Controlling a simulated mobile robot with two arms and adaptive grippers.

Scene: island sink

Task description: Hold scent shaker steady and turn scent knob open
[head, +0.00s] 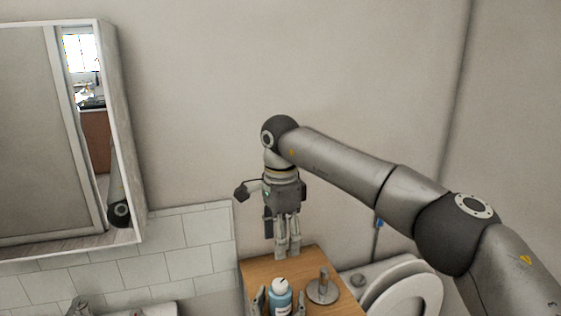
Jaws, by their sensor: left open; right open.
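The scent shaker (280,299) is a light blue bottle with a pale rounded top, the likely scent knob (280,285). It stands upright near the front of a wooden top, its lower part cut off by the picture's bottom edge. My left gripper (278,303) is at the bottom edge, open, with grey fingers beside the bottle; whether they touch it I cannot tell. My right gripper (288,253) points down above the back of the wooden top, behind the bottle and apart from it. It is open and empty.
A round metal piece with an upright post (322,289) stands on the wooden top (258,271) right of the bottle. A white toilet (408,292) is farther right. A mirror cabinet (125,130) hangs at left above tiles and a basin (150,309). The wall is close behind.

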